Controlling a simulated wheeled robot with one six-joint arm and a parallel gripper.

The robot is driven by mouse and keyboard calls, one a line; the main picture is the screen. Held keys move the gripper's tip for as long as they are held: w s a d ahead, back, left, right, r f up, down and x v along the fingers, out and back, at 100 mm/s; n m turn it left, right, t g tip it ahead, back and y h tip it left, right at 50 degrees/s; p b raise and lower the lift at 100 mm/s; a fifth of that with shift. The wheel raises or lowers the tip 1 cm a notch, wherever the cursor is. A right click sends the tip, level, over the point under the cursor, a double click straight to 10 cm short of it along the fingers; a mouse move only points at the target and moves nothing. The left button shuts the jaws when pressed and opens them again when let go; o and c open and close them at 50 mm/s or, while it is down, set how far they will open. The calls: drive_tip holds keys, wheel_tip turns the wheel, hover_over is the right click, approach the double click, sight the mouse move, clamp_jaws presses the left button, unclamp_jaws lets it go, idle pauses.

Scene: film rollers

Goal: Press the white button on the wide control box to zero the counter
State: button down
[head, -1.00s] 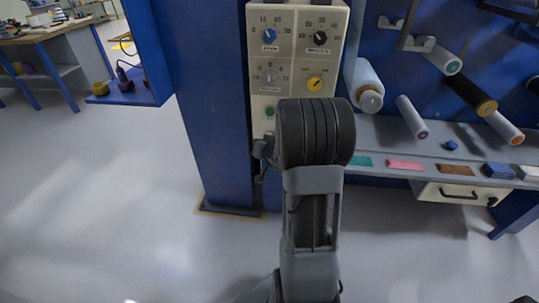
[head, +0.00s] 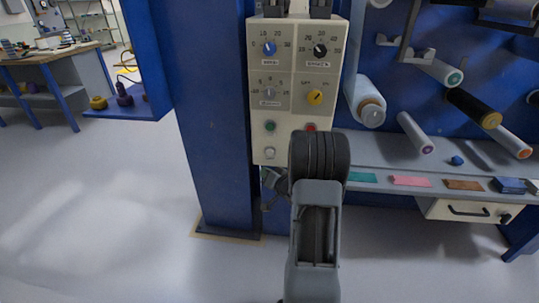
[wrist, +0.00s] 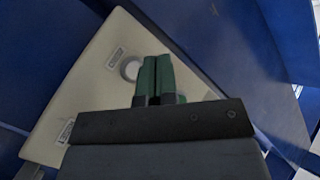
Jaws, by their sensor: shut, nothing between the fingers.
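The beige control box (head: 293,72) stands on a blue post in the head view, with dials, a yellow knob, a green button (head: 270,127) and a red button (head: 311,128). The white button (head: 270,153) is at its lower left. In the wrist view the cream box face (wrist: 88,88) is tilted, and a pale round disc with a grey rim (wrist: 130,68) shows beside my fingers; it looks like the white button. My gripper (wrist: 154,66) is shut and empty, its green fingertips partly over that disc. I cannot tell whether they touch. In the head view my arm hides most of the gripper.
The blue post (head: 205,120) runs down left of the box. Film rollers (head: 367,101) stick out to the right, above a grey shelf (head: 385,152) with coloured pieces. A drawer (head: 470,211) hangs below. The floor at left is clear.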

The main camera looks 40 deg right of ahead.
drive_tip(key=shift+w+d, duration=2.65)
drive_tip(key=shift+w, duration=0.1)
drive_tip(key=shift+w+d, duration=0.1)
drive_tip(key=shift+w+d, duration=0.2)
drive_tip(key=shift+w+d+p, duration=0.3)
drive_tip(key=shift+p, duration=0.05)
idle(1.1)
drive_tip(key=shift+s+a, duration=0.1)
idle(0.3)
drive_tip(key=shift+s+a, duration=0.5)
drive_tip(key=shift+s+a+p, duration=0.5)
drive_tip(key=shift+s+a, duration=1.25)
drive_tip(key=shift+s, duration=0.05)
